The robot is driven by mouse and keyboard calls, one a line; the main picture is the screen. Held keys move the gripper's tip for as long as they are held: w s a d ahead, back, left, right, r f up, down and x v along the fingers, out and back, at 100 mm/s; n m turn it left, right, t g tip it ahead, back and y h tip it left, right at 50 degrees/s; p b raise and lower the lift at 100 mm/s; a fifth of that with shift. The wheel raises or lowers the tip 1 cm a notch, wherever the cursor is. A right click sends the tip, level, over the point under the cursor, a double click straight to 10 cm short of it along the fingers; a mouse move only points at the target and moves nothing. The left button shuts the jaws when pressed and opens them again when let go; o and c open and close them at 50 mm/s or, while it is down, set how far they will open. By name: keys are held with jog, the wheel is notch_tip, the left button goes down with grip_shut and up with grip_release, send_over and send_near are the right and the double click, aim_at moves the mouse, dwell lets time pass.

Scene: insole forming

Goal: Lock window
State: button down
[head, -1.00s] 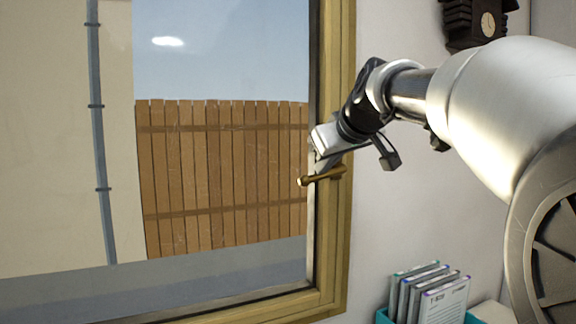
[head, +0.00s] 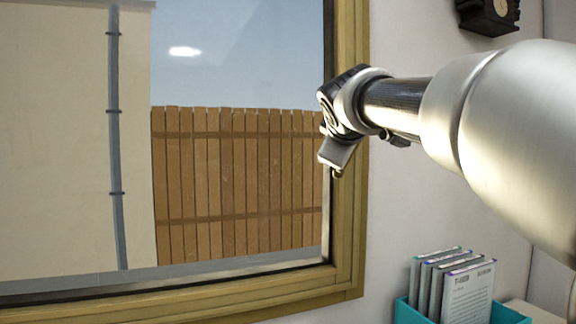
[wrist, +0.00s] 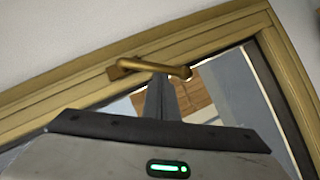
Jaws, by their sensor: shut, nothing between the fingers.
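The window (head: 240,85) has a yellowish wooden frame (head: 352,230). Its brass handle (head: 338,175) is mostly hidden behind my gripper in the head view, with only a small bit showing below. In the wrist view the handle (wrist: 150,65) runs nearly along the frame's side member, its knob end slanting slightly toward the glass. My gripper (head: 328,160) is shut and empty at the handle. Its closed fingers (wrist: 160,85) reach the handle's middle, on the glass side. I cannot tell if they touch it.
A teal holder (head: 408,312) with several upright cases (head: 465,290) stands at the lower right. A dark clock (head: 488,12) hangs on the wall at the upper right. The pale wall (head: 400,190) beside the frame is clear.

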jog(key=shift+n+t+h, duration=0.4)
jog(key=shift+n+h, duration=0.1)
jog(key=shift+n, duration=0.2)
jog(key=shift+w+d+f+b, duration=0.3)
jog(key=shift+d+f+b, duration=0.45)
jog(key=shift+d+f, duration=0.05)
jog(key=shift+w+d+f+b, duration=0.25)
jog(key=shift+d+f+b, duration=0.5)
jog(key=shift+d, duration=0.15)
